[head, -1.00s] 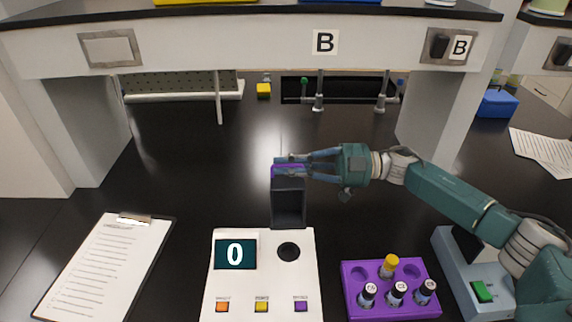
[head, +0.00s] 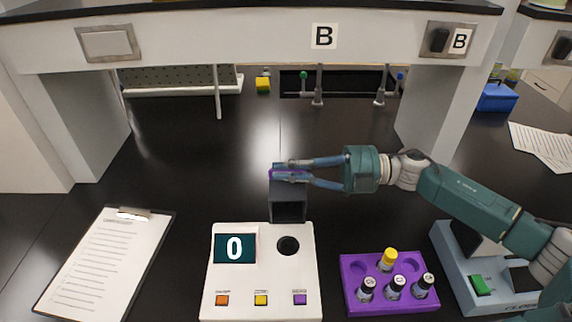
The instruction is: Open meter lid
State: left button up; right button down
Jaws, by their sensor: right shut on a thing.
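The white meter (head: 262,273) stands at the front middle, with a screen reading 0, a round dark well (head: 288,245) and several coloured buttons. Its dark grey lid (head: 289,207) stands raised behind the well, its hollow inside facing me. My right gripper (head: 280,172) reaches in from the right and is shut on the lid's purple-edged top end. The well is uncovered. My left gripper is not in view.
A purple rack (head: 352,297) with several capped vials stands right of the meter, beside a pale blue device with a green button (head: 481,286). A clipboard (head: 103,262) lies at left. The bench behind the lid is clear, under a white shelf.

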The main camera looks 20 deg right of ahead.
jog(key=shift+s+a+r+n, duration=0.1)
jog(key=shift+s+r+n, duration=0.1)
jog(key=shift+s+n, duration=0.25)
jog(key=c, duration=2)
grip_release()
jog(key=shift+o, duration=0.5)
jog(key=shift+a, duration=0.1)
jog(key=shift+s+d+f, duration=0.1)
jog(key=shift+d+f, duration=0.05)
jog(key=shift+d, duration=0.15)
jog(key=v, duration=1.1)
jog(key=shift+d, duration=0.2)
